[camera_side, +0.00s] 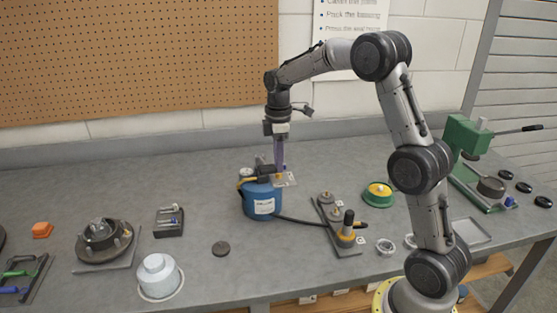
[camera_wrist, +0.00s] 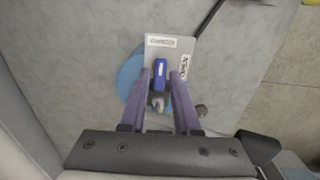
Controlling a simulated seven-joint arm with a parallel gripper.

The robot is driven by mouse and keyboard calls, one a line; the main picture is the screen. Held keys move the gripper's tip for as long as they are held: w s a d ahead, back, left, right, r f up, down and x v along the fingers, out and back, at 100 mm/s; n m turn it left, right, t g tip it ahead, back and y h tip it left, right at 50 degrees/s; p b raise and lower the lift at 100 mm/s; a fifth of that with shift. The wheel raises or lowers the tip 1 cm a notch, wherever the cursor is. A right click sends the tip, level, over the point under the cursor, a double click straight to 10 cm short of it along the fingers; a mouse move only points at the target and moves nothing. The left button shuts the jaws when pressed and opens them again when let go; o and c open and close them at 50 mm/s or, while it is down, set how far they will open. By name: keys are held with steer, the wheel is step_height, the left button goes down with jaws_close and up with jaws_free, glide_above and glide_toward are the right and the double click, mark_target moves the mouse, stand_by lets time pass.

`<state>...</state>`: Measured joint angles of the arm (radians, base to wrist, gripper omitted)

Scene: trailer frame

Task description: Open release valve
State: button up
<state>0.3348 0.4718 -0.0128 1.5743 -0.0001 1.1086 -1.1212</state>
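A blue cylindrical unit (camera_side: 263,205) with a white label stands on the bench in the side view. A pale plate (camera_side: 288,180) shows on its top; the plate also shows in the wrist view (camera_wrist: 181,53) with two labels. A small blue lever (camera_wrist: 160,73), which looks like the release valve handle, lies along the plate, with a grey metal knob (camera_wrist: 158,103) below it. My gripper (camera_side: 279,170) points down over the unit. In the wrist view my gripper's purple fingers (camera_wrist: 161,76) stand apart on either side of the lever. Whether either finger touches it cannot be told.
A black hose runs right from the unit to a plate with knobs (camera_side: 339,232). A green and yellow reel (camera_side: 378,193) and a green press (camera_side: 468,140) stand further right.

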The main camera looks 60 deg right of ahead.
jaws_close()
steer(key=m, duration=0.7)
steer(key=shift+m, duration=0.3)
steer(key=m, duration=0.5)
steer(key=shift+r, duration=0.1)
steer(key=m, duration=0.5)
stand_by(0.4)
steer(key=shift+o, duration=1.9)
jaws_free()
